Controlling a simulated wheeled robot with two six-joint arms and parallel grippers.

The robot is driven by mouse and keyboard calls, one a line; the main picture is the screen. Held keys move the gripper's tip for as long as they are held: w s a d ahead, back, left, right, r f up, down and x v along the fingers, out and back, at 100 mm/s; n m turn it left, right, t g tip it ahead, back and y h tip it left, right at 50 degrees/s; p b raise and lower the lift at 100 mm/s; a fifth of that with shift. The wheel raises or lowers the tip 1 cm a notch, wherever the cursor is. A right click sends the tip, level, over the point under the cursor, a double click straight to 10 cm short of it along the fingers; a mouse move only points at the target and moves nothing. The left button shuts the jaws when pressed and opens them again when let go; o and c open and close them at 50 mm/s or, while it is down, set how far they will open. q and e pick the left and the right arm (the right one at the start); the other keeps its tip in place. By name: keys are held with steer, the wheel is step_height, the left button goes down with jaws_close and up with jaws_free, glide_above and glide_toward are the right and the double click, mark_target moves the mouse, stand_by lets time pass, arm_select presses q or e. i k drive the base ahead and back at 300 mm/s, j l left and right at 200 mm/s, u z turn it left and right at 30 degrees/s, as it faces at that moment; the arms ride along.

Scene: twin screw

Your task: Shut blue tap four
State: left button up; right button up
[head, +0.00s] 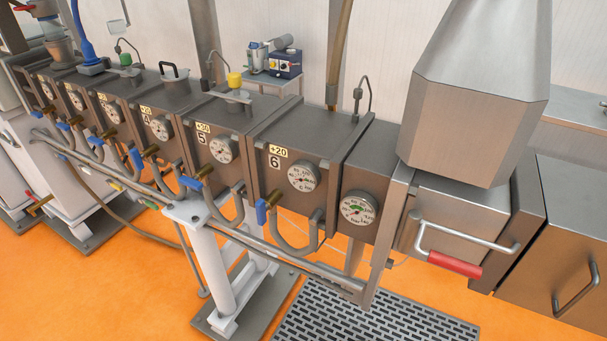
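A row of small blue tap handles runs along the lower front of the grey barrel sections in the head view. The blue tap (135,158) below the section labelled 4 (146,120) looks steeply set, nearly upright. The blue tap (191,184) under section 5 lies flatter, and the blue tap (262,212) under section 6 stands upright. Whether tap four is open or shut I cannot tell for sure. Neither of my grippers is in view.
Curved pipes hang under the taps, above a long rail (290,258) and a white support stand (215,265). A red-handled lever (455,264) juts out at the right.

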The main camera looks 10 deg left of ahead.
mark_target(138, 158)
steer(key=u, duration=1.3)
steer(key=i+l+z, duration=0.1)
steer(key=i+l, duration=0.2)
steer(key=l, duration=0.25)
steer(key=z, duration=0.05)
